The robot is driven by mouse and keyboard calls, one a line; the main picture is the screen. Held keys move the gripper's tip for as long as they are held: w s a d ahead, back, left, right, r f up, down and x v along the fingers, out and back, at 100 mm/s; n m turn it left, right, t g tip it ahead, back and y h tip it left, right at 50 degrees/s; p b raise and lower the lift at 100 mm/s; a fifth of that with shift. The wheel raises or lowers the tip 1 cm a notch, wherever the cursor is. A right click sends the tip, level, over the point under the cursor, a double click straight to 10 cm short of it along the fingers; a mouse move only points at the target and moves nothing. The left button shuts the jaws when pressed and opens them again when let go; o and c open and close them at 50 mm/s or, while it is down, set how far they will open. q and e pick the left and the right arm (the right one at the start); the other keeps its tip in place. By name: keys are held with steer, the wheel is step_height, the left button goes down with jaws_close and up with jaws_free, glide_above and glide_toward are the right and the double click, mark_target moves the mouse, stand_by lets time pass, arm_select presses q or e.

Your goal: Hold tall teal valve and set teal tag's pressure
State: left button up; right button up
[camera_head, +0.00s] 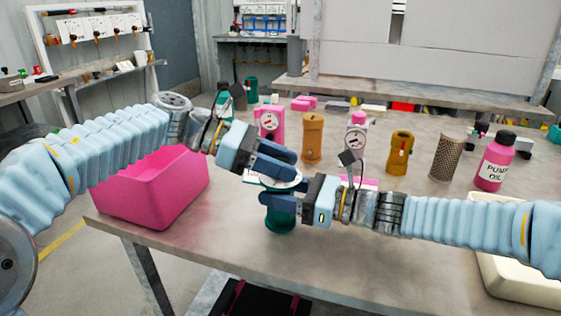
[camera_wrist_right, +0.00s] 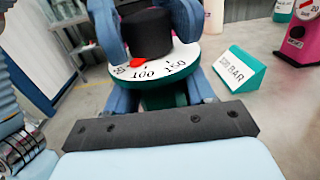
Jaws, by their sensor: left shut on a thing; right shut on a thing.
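The tall teal valve (camera_head: 281,221) stands upright near the table's front edge. My right gripper (camera_head: 280,203) is shut around its body from the right. My left gripper (camera_head: 275,165) is shut on the valve's black knob (camera_wrist_right: 146,34) from above. In the right wrist view, the valve's white dial (camera_wrist_right: 155,69) shows 100 and 150, and its red pointer (camera_wrist_right: 137,62) sits just left of the 100. The teal tag (camera_wrist_right: 232,70) stands on the table beside the valve; it reads BAR, but its digits are blurred. I cannot make the tag out in the head view.
A pink bin (camera_head: 150,205) is at the left. Behind the grippers stand a pink gauge unit (camera_head: 269,122), a brown cylinder (camera_head: 312,140), a brown valve (camera_head: 398,155), a mesh cylinder (camera_head: 448,160) and a pump oil bottle (camera_head: 494,165). A cream tray (camera_head: 515,290) is at front right.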

arm_select(q)
steer(key=n+t, duration=0.3)
steer(key=t, duration=0.1)
steer(key=shift+n+t, duration=0.3)
steer(key=shift+n, duration=0.1)
steer(key=o, duration=1)
steer(key=v, duration=1.2)
steer(key=shift+r, duration=0.2)
arm_select(e)
steer(key=o, duration=1.4)
